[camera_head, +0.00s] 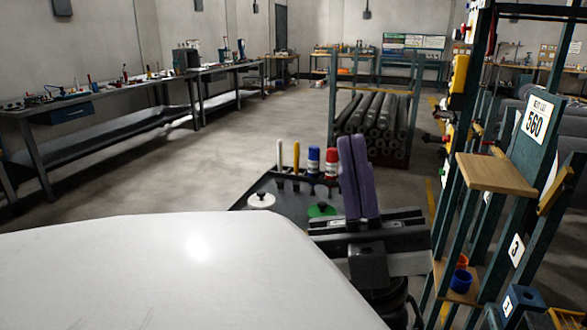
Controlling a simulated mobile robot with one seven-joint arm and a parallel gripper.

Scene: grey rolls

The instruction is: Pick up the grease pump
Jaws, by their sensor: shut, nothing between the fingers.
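My gripper (356,150) is at the centre right, its two purple fingers pressed together with nothing between them. They point up from a grey crossbar. I cannot tell which item is the grease pump. Behind and left of the fingers is a dark work surface (258,191). Along its back stand a white stick-like item (280,156), a yellow one (296,157), a blue-and-white container (313,160) and a red-and-white container (331,163). A white round item with a dark knob (261,200) and a green item (322,210) lie nearer. The fingers hide part of the surface.
A rack of grey rolls (372,125) stands behind. A tall dark-green stand (535,140) with a wooden shelf (495,172) and a blue cup (460,281) is close on the right. Benches (125,90) line the left wall. Open floor (215,140) lies between. My white body part fills the lower left.

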